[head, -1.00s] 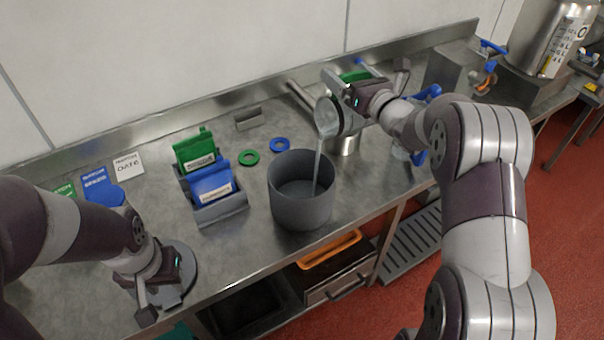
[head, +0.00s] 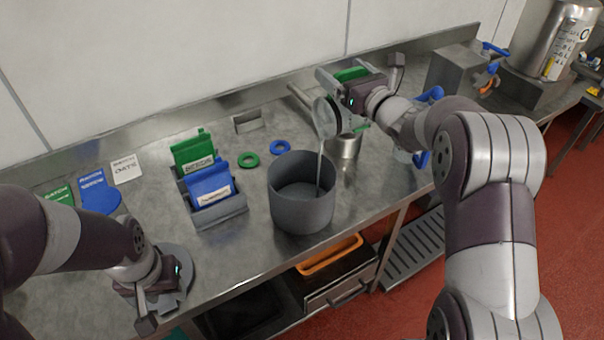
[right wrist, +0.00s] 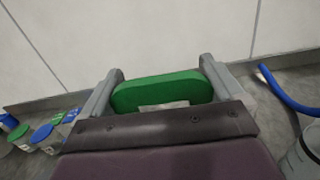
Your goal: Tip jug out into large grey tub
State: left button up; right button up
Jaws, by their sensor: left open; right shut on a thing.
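The large grey tub (head: 302,210) stands on the steel counter near its front edge, with some content on its floor. The jug (head: 324,117) is tilted above the tub's back right, and a thin pale stream falls from its mouth into the tub. My right gripper (head: 338,82) is shut on the jug's green handle (right wrist: 165,92), which lies between the fingers in the right wrist view. The jug's body is hidden there. My left gripper (head: 160,306) is open and low at the counter's front left, over a round grey disc (head: 178,262).
A grey holder (head: 222,212) with green and blue packs stands left of the tub. A steel pot (head: 347,146) stands close right of the tub. Label cards (head: 125,168) lie at the left.

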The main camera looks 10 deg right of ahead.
jog(key=d+f+m, duration=0.1)
jog(key=d, duration=0.1)
jog(key=w+d+f+m+b, duration=0.1)
jog(key=d+f+m, duration=0.1)
jog(key=w+d+f+m+b, duration=0.1)
jog(key=d+m, duration=0.1)
jog(key=shift+w+f, duration=0.2)
jog(key=shift+d+m, duration=0.15)
jog(key=shift+m, duration=0.15)
